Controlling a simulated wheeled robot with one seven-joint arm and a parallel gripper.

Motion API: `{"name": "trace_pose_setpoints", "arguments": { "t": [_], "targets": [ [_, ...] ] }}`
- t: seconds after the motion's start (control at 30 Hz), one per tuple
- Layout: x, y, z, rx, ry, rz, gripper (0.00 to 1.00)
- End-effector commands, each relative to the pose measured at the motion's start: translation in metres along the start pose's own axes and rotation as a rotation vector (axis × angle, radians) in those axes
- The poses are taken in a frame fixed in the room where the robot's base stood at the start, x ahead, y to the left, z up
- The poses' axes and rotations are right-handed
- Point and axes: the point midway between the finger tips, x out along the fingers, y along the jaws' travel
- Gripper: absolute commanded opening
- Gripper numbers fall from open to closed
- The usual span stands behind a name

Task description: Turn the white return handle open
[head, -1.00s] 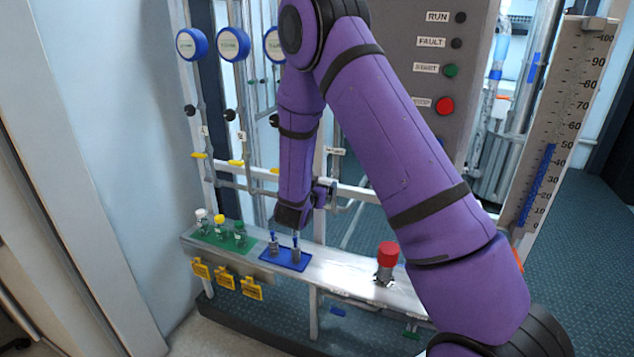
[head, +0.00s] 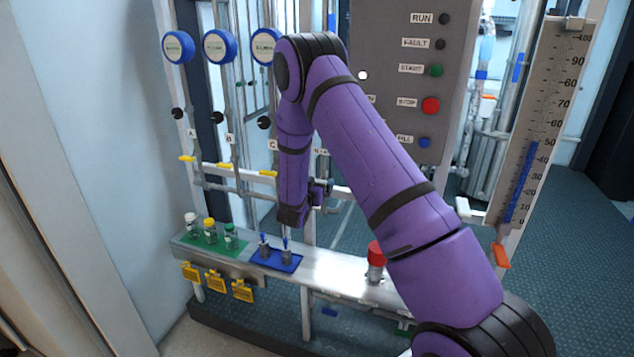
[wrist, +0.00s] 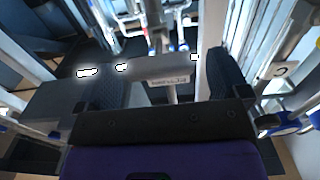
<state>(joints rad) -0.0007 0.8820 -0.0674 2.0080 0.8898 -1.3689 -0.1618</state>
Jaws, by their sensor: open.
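A white handle (head: 464,210) sticks out at the lower left of the tall level scale in the head view, just right of my purple arm. It looks like the return handle, but no label on it is readable. My gripper (head: 292,214) hangs above the bench, well to the left of that handle, pointing down. In the head view its fingers are largely hidden. In the wrist view my gripper (wrist: 166,76) shows two dark finger pads spread apart, with no object clearly held between them. I cannot make out the white handle in the wrist view.
The metal bench (head: 335,283) carries a red-capped item (head: 376,254), a blue tray (head: 284,264) and green-tray vials. A grey button panel (head: 390,95) stands behind my arm. The level scale (head: 545,120) has an orange handle (head: 502,256) below. Floor at right is clear.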

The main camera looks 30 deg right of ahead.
Motion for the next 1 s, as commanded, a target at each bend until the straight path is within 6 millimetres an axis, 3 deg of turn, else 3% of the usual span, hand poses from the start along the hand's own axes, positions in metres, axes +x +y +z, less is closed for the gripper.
{"name": "trace_pose_setpoints", "arguments": {
  "t": [0.17, 0.47, 0.7, 1.0],
  "targets": [
    [0.0122, 0.0000, -0.0004, 0.000, 0.001, 0.000, 0.94],
    [0.0140, 0.0000, -0.0004, 0.000, 0.001, -0.001, 0.94],
    [0.0139, 0.0001, -0.0003, 0.000, 0.000, -0.001, 0.44],
    [0.0139, -0.0001, -0.0003, -0.030, 0.000, -0.001, 0.44]
  ]
}}
